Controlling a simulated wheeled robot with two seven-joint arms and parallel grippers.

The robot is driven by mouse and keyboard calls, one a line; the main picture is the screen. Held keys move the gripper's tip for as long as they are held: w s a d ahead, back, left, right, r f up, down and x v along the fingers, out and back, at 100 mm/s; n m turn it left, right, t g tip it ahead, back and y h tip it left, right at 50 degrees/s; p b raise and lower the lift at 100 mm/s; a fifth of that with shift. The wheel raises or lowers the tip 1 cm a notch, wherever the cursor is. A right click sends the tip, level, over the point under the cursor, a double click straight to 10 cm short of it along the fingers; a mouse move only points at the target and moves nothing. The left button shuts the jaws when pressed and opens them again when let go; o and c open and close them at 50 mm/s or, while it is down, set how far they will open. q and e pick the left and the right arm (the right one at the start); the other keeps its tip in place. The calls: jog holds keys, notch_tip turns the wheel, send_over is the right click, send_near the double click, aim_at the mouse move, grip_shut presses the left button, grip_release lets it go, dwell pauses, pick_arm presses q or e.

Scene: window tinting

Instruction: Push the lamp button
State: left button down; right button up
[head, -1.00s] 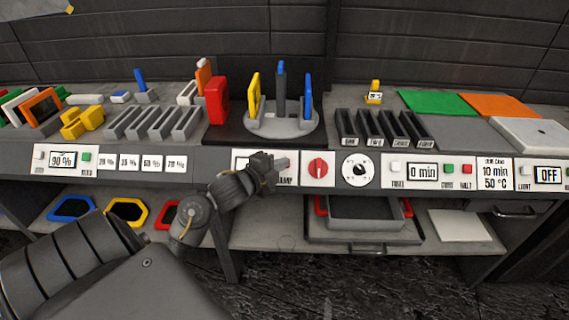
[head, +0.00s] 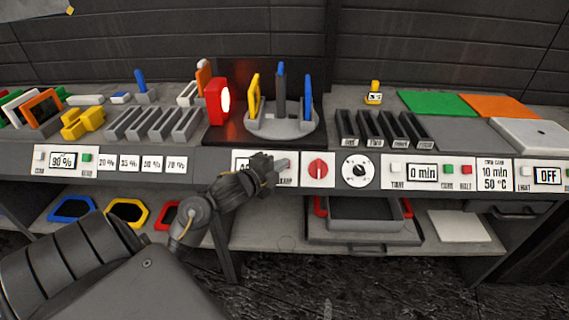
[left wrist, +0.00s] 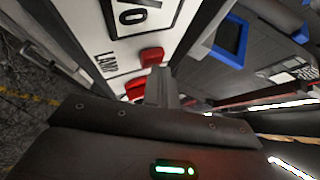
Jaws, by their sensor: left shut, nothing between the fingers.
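The red lamp (head: 217,101) stands at the back of the bench, its face glowing bright white. The lamp panel (head: 240,165) is on the bench front below, partly covered by my left gripper (head: 278,163). The left gripper is shut and empty, its tip at the panel's right side, so the button is hidden in the head view. In the left wrist view a red button (left wrist: 151,56) shows beside the LAMP label (left wrist: 105,62). The closed fingers (left wrist: 160,85) are right at the button; I cannot tell whether they touch it. My right gripper is not in view.
A red dial (head: 318,169) and a black dial (head: 359,170) sit right of the lamp panel. A round grey stand (head: 283,128) holds yellow and blue pieces on the bench. A shelf with a grey tray (head: 365,212) lies below.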

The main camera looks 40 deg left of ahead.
pick_arm(q)
jog(key=s+d+r+p, duration=0.1)
jog(key=s+r+p, duration=0.1)
jog(key=s+d+r+p, duration=0.1)
jog(key=r+p, duration=0.1)
jog(key=shift+s+d+r, duration=0.1)
jog(key=shift+s+d, duration=0.1)
jog(key=shift+d, duration=0.1)
dwell(0.6)
